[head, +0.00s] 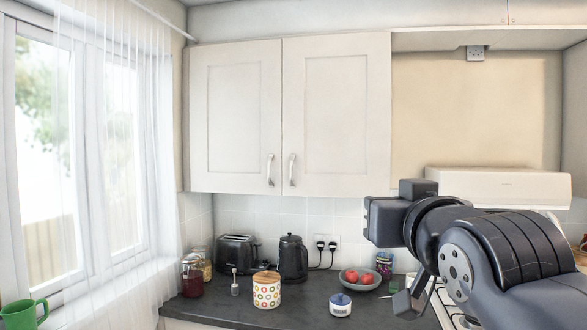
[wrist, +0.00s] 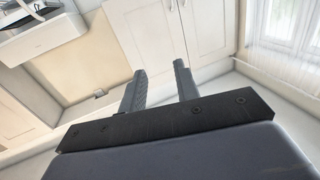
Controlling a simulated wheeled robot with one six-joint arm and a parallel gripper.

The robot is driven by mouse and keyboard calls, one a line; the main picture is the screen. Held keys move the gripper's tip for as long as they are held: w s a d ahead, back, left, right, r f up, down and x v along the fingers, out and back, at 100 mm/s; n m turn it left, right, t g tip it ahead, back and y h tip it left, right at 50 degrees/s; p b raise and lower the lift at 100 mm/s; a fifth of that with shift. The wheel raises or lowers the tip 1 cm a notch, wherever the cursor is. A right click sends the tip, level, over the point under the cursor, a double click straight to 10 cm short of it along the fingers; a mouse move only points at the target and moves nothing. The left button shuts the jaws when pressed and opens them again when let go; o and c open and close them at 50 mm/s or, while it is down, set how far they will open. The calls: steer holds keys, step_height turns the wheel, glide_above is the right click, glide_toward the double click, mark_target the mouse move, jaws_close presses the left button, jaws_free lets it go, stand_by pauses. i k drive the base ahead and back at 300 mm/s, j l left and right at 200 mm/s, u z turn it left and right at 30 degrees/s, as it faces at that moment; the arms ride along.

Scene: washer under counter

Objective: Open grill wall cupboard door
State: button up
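A white wall cupboard has two shut panelled doors, a left door (head: 235,115) and a right door (head: 337,115). Each has a metal bar handle low by the centre seam, the left handle (head: 270,170) and the right handle (head: 291,170). The doors also show, tilted, in the wrist view (wrist: 150,35). My gripper (wrist: 160,82) is open and empty, its two dark fingers apart, pointing towards the doors and clear of the handles. In the head view my arm is at the lower right, below and right of the doors; the fingertips cannot be made out there.
A white grill hood (head: 500,187) stands on the right, behind my arm. Higher cupboard fronts (head: 440,12) run along the top. The counter below holds a kettle (head: 293,258), a toaster (head: 237,250), a fruit bowl (head: 360,279) and jars. A curtained window is on the left.

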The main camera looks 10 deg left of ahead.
mark_target(336, 111)
steer(key=i+j, duration=0.35)
steer(key=i, duration=0.25)
steer(key=i+j+z, duration=0.1)
steer(key=i+j, duration=0.3)
steer(key=i, duration=0.2)
steer(key=i+j, duration=0.4)
steer(key=i, duration=0.15)
steer(key=i+j, duration=0.4)
steer(key=i, duration=0.2)
steer(key=z, duration=0.05)
